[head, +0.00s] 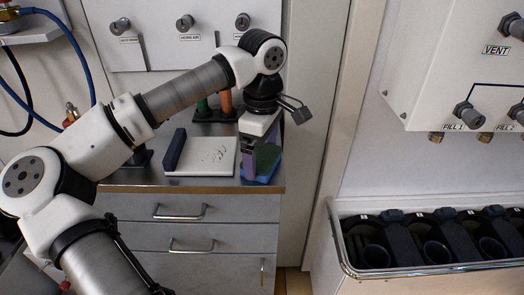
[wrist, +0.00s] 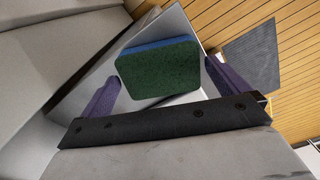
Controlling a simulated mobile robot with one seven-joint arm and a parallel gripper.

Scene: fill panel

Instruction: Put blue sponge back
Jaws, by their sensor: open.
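The blue sponge (head: 265,177) has a green upper face. It lies near the front right corner of the steel cabinet top (head: 228,184). In the wrist view the sponge (wrist: 158,70) appears between the two purple fingers, green face towards the camera and a blue edge along its far side. My gripper (head: 252,155) is open at the sponge, pointing down, and covers part of it in the head view. I cannot tell how far above the cabinet top the fingertips are.
A white board (head: 205,157) with dark specks lies left of the sponge, with a dark blue block (head: 175,149) at its left edge. Green and orange items (head: 226,102) stand behind. A wall panel with knobs (head: 186,23) is at the back. A bin of dark containers (head: 430,262) stands right.

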